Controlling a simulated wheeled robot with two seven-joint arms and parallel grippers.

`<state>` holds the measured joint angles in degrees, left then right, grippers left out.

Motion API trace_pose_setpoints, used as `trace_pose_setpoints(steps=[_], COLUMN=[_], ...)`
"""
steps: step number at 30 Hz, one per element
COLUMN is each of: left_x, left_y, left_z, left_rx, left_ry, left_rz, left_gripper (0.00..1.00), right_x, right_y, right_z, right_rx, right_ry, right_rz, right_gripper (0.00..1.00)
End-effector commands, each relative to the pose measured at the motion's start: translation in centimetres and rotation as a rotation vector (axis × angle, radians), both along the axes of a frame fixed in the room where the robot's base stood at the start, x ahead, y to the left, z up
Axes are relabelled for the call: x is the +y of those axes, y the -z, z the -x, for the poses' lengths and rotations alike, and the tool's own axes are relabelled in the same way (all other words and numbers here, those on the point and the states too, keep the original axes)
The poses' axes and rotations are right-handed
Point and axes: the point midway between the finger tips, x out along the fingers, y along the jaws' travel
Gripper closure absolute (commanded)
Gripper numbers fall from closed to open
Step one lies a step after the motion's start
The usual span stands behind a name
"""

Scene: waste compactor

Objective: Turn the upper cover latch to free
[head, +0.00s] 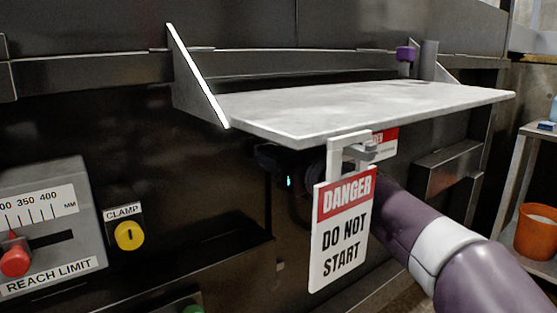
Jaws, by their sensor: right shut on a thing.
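My right arm comes in from the right and passes behind the hanging danger sign (341,232). My right gripper (274,160) is dark and sits in shadow under the front of the grey shelf-like plate (350,104). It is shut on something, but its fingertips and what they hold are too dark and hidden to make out. I cannot clearly identify the upper cover latch in this view. A purple knob (405,54) stands beside a grey post at the back right of the plate. My left gripper is not in view.
A second red and white sign is partly hidden behind. At left are a reach limit panel (50,228) and yellow clamp knob (130,236). An orange bucket (537,232) stands right.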

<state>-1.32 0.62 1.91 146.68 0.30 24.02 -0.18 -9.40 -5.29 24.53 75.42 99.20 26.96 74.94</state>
Motion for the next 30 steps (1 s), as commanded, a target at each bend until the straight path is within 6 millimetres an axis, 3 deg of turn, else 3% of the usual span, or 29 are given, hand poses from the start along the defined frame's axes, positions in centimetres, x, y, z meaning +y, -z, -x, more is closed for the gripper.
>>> trace_pose_setpoints(steps=[30], left_x=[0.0], left_y=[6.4], left_z=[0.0], left_rx=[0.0], left_ry=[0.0], left_rz=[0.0], left_gripper=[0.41], right_x=[0.0], right_y=[0.3], right_z=[0.0], right_rx=[-0.543], right_ry=[-0.001], right_rz=[0.746], right_gripper=[0.93])
